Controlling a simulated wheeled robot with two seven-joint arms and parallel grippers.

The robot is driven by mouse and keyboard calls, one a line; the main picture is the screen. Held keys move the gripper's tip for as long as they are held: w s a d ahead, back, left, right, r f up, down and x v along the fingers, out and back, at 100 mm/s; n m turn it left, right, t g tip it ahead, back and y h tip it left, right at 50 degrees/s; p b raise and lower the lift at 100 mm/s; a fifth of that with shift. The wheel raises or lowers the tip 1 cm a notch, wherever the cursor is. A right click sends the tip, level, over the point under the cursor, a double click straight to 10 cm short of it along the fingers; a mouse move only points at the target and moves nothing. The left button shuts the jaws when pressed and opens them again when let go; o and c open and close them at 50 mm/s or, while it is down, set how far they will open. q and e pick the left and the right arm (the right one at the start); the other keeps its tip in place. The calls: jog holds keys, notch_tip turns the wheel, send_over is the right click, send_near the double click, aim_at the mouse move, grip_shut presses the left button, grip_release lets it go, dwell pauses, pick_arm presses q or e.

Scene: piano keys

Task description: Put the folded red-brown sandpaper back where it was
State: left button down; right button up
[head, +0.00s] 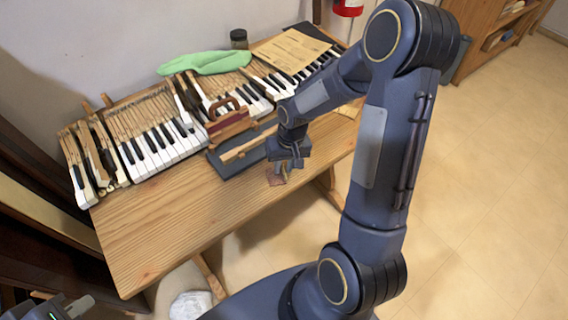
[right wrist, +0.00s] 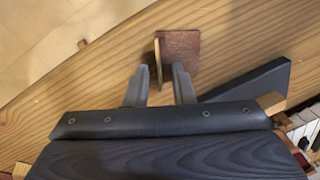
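The folded red-brown sandpaper (head: 277,179) is on the wooden table near its front edge. In the right wrist view the sandpaper (right wrist: 182,46) shows a red-brown face and a thin tan flap standing up at its left side. My right gripper (head: 285,167) is low over the table at the sandpaper. In the right wrist view its fingers (right wrist: 160,82) are apart, with the tan flap lined up between them; I cannot tell whether they touch it. My left gripper (head: 68,308) is at the bottom left corner, away from the table, mostly cut off.
The wooden table (head: 165,220) has bare room at its front left. A dark tray (head: 222,170) lies beside my right gripper. Behind are piano keys (head: 155,150), a red-brown handled block (head: 230,124), a green cloth (head: 205,63), a jar (head: 239,39) and a paper sheet (head: 291,50).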

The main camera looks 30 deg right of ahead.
jog(key=shift+r, duration=0.45)
notch_tip(320, 180, up, 11)
jog(key=d, duration=0.2)
jog(key=s+a+r+n+t+y, duration=0.1)
jog(key=s+a+r, duration=0.3)
jog(key=s, duration=0.4)
jog(key=s+a+r+n+t+y, duration=0.1)
jog(key=s+a+r+t, duration=0.3)
jog(key=s, duration=0.5)
jog(key=shift+a+p, duration=0.4)
jog(key=shift+a, duration=0.1)
jog(key=shift+o, duration=0.5)
